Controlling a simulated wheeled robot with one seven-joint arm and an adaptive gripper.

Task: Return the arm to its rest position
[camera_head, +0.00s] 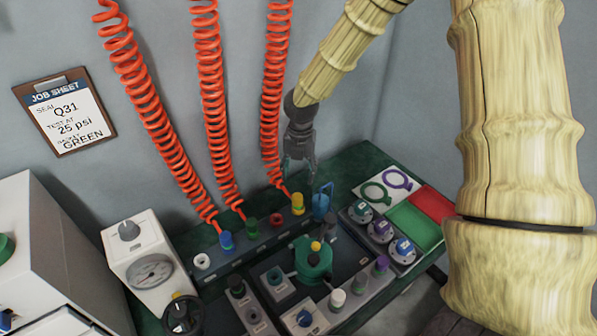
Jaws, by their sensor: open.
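My gripper (298,165) is dark grey and hangs from my pale yellow, bamboo-like arm in the upper middle of the head view. It points down above the back of the bench, close to the yellow fitting (298,204) and the blue clip-like part (322,203). Its fingers are apart and I see nothing held between them. From this angle I cannot tell the exact height of the fingertips above these parts.
Red coiled hoses (213,90) hang behind the bench, the rightmost close beside my gripper. A green fixture (313,262) stands mid-bench. A gauge box (150,262) is at left. Red (432,203) and green (413,226) panels lie right. A job sheet (66,112) hangs on the wall.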

